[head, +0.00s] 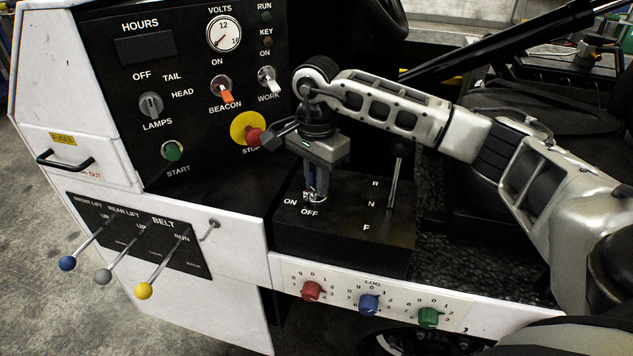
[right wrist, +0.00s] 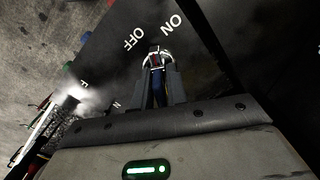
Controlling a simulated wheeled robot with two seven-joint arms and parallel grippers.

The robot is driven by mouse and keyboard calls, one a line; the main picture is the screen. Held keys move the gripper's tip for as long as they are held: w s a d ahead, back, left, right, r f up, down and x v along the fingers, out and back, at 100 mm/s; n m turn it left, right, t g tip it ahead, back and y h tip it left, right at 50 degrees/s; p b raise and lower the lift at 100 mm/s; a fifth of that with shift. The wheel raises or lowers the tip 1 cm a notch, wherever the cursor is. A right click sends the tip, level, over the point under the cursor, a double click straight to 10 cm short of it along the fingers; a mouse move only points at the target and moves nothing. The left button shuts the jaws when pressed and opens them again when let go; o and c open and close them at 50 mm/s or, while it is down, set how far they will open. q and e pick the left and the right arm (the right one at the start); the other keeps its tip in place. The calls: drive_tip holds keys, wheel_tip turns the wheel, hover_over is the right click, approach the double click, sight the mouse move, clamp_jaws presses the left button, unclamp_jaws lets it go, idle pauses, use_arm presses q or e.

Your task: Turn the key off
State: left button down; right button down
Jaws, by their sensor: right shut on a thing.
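The key (right wrist: 155,58) sits in its round metal switch on the black console box, by the white ON and OFF words. My right gripper (head: 312,200) points down at it from above and is shut on the key. In the right wrist view the two fingers (right wrist: 157,85) close on both sides of the key head. The fingers hide most of the key, so I cannot tell its exact angle. The words ON and OFF show beside the switch in both views. My left gripper is not in view.
A gear lever (head: 394,175) stands right of my gripper on the same box (head: 345,250). The red stop knob on its yellow disc (head: 240,125) is close on the left. Coloured log knobs (head: 369,304) line the front panel.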

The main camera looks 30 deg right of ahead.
drive_tip(key=shift+n+b, duration=1)
drive_tip(key=shift+n, duration=2)
drive_tip(key=c, duration=1.4)
unclamp_jaws()
wheel_tip(320, 180, up, 16)
drive_tip(key=shift+r+p, duration=0.1)
drive_tip(key=shift+p, duration=0.4)
